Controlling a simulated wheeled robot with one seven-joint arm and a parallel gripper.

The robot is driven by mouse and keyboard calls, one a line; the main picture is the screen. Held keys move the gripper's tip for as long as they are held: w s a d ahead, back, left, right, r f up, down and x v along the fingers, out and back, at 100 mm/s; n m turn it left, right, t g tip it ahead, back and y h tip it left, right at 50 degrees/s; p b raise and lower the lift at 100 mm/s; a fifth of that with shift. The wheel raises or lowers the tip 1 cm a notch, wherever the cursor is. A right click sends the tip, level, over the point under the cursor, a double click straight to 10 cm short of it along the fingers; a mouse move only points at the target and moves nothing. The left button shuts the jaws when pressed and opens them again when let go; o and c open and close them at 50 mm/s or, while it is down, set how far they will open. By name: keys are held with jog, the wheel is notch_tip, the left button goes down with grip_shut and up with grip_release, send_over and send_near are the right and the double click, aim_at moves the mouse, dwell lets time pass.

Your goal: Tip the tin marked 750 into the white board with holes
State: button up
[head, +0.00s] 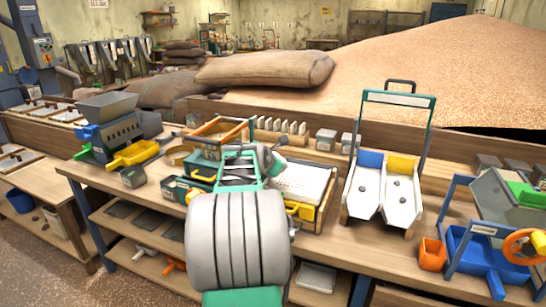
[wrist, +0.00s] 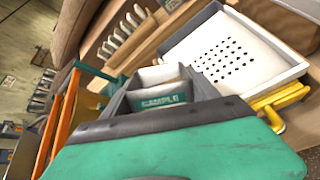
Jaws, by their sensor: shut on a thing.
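The white board with holes (head: 300,182) sits in a wooden frame on the bench, just right of my gripper; it fills the upper right of the wrist view (wrist: 222,62). My gripper (wrist: 158,84) is shut on a small grey open-topped tin (wrist: 163,99) with a green label reading SAMPLE. No number is readable on it, and its contents are hidden. The tin is left of the board in the wrist view and apart from it. In the head view my arm largely hides the gripper and tin.
A yellow tray (head: 301,211) sits at the board's front. An orange-and-green frame (head: 216,128) stands left, a white two-channel chute (head: 384,190) right. Small grey tins (head: 326,139) stand behind, and another dark tin (head: 133,177) at left. A grain heap (head: 420,75) rises behind the bench.

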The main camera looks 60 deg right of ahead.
jog(key=shift+s+d+r+m+t+y+p, duration=0.15)
jog(key=shift+d+r+m+t+y+p, duration=0.25)
jog(key=shift+p, duration=0.9)
jog(key=shift+s+a+r+m+t+y+p, duration=0.1)
jog(key=shift+r+m+y+p, duration=0.35)
jog(key=shift+p, duration=0.85)
jog(key=p, duration=0.1)
jog(key=y+p, duration=0.1)
jog(key=p, duration=0.1)
jog(key=shift+s+d+r, duration=0.15)
jog(key=shift+d+r, duration=0.1)
jog(key=shift+r, duration=0.05)
jog(key=y+p, duration=0.1)
jog(key=p, duration=0.1)
jog(key=shift+s+d+r+m+t+p, duration=0.1)
jog(key=shift+d+r+m+t+p, duration=0.05)
jog(key=shift+m+t+p, duration=0.25)
